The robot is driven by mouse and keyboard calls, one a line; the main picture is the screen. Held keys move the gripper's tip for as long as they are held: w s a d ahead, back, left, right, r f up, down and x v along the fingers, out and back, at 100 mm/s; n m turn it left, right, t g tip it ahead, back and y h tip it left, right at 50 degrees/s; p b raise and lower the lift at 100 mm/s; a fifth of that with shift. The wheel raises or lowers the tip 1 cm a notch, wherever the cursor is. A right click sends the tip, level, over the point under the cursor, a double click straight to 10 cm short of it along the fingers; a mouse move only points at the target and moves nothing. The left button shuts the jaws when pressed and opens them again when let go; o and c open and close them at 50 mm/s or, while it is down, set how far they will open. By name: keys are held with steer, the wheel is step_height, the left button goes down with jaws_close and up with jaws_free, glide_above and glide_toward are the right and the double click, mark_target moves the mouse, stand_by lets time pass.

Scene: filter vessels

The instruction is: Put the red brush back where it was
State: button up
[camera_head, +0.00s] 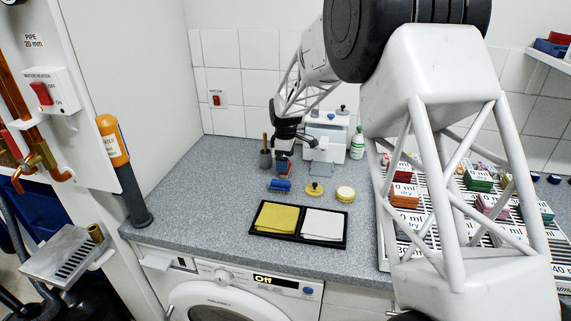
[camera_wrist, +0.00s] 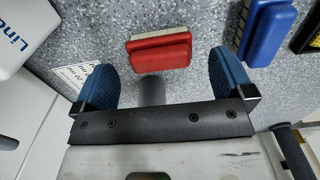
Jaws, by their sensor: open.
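The red brush (camera_wrist: 160,50) shows in the wrist view, on or just above the speckled grey counter, in the gap between my fingers. A grey cylindrical part (camera_wrist: 152,90) shows just below it, partly hidden by the gripper's crossbar. My gripper (camera_wrist: 162,72) is open, with a blue pad on each side of the brush; I see no clear contact. In the head view my gripper (camera_head: 284,152) is low over the back of the counter, and the red brush is small and hard to make out there. The blue brush (camera_head: 279,185) lies in front of it, and to the right in the wrist view (camera_wrist: 268,30).
A yellow knobbed disc (camera_head: 315,189), a round pad (camera_head: 345,194) and a black cloth tray (camera_head: 252,232) lie nearer. The counter's left is clear.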

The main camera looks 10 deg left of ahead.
step_height(320, 180, up, 10)
stand_by(0.5)
stand_by(0.7)
steer(key=s+d+r+m+t, duration=0.1)
steer(key=s+d+r+m, duration=0.45)
steer(key=s+d, duration=0.7)
steer(key=s+d+r+m, duration=0.4)
steer(key=s+d+r, duration=0.3)
steer(key=s+d, duration=0.5)
steer(key=s+d+f+m, duration=0.1)
steer(key=s+d+m, duration=0.2)
steer(key=s, duration=0.6)
steer(key=s+d+f+m+t, duration=0.1)
steer(key=s+d+f+m, duration=0.1)
steer(key=s+d, duration=0.4)
steer(key=s+d+f+m, duration=0.2)
steer(key=s+d+m, duration=0.1)
steer(key=s, duration=0.9)
steer(key=shift+s+d+m+t, duration=0.15)
steer(key=shift+d+m+t, duration=0.2)
steer(key=shift+d, duration=0.35)
